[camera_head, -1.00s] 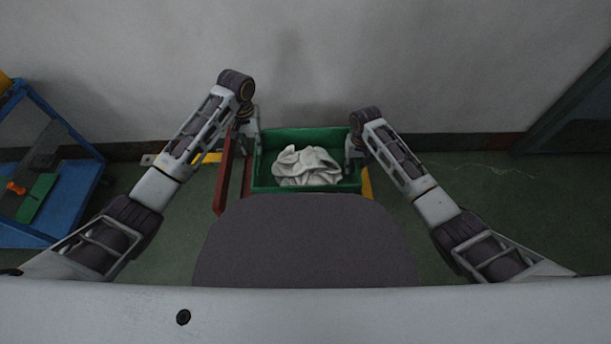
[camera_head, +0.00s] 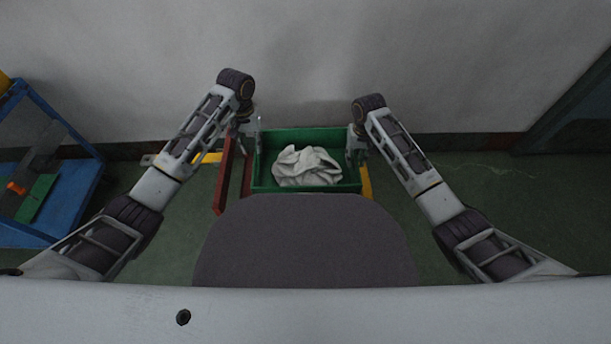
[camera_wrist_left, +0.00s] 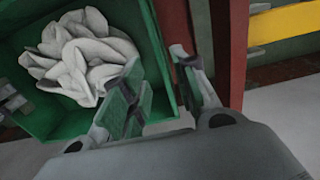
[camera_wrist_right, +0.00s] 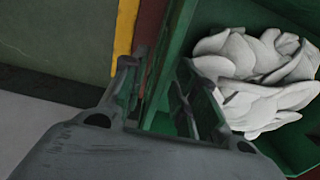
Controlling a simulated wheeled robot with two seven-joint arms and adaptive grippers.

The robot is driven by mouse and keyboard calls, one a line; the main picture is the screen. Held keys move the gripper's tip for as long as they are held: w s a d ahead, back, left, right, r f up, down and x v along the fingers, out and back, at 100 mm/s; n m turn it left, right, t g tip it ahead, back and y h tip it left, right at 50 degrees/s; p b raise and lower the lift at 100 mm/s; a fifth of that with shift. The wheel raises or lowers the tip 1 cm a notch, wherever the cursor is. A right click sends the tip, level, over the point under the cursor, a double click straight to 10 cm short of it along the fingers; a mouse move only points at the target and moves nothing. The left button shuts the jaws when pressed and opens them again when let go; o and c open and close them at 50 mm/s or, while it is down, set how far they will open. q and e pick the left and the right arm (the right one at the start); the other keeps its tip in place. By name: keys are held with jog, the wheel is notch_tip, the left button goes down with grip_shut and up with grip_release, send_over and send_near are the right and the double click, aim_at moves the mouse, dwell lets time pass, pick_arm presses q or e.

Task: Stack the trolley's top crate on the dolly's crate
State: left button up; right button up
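A green crate (camera_head: 308,189) holding crumpled white cloth items (camera_head: 307,166) sits in front of me near the wall. It also shows in the left wrist view (camera_wrist_left: 158,45) and the right wrist view (camera_wrist_right: 262,14). My left gripper (camera_wrist_left: 160,88) is at its left side, with one finger inside and one outside the side wall, spread apart. My right gripper (camera_wrist_right: 160,88) straddles the opposite side wall in the same way, also spread. Whether another crate is underneath is hidden. My own dark body covers the area in front of the crate.
Red bars (camera_head: 226,175) stand close left of the crate. Yellow pieces (camera_head: 366,182) show at floor level on both sides. A blue-framed rack (camera_head: 66,200) stands at far left. The grey wall (camera_head: 310,60) is just behind. Floor at right (camera_head: 480,195) is clear.

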notch_tip(320, 180, up, 8)
jog(key=shift+f, duration=0.25)
jog(key=shift+s, duration=0.1)
dwell(0.7)
